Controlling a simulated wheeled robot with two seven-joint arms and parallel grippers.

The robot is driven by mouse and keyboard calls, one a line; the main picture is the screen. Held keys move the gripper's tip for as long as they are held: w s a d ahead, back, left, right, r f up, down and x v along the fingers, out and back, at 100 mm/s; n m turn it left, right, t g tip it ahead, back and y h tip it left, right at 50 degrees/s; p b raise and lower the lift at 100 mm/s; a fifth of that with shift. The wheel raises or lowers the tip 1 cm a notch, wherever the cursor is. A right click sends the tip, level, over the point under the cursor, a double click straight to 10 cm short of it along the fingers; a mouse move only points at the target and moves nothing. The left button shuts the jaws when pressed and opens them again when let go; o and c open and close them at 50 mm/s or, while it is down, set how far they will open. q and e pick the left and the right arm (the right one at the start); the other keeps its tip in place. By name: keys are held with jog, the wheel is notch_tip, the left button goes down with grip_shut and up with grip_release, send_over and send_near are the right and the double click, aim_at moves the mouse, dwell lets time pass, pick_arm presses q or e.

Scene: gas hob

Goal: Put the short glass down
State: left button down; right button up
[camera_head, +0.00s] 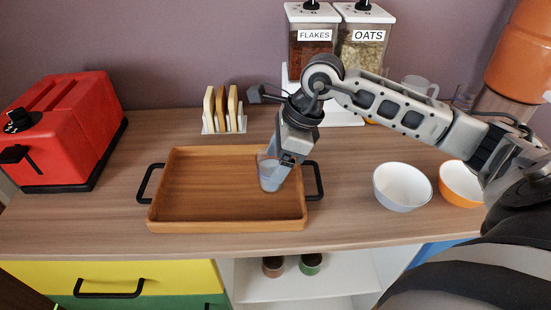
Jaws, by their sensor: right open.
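A short clear glass (268,179) stands inside the wooden tray (180,222), near its right end, and looks upright. My right gripper (276,164) is at the glass from above and right, with its fingers around the upper part. The jaws are open. The fingertips are small and partly overlap the glass, so I cannot tell whether they touch it. My left gripper is not in view.
The tray has black handles and is otherwise empty. A red toaster (60,130) stands at left, a toast rack (223,112) behind. A white bowl (402,187) and an orange bowl (460,185) stand at right, dispensers (312,55) at the back.

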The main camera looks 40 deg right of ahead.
jog(key=v, duration=1.2)
jog(key=shift+b, duration=0.4)
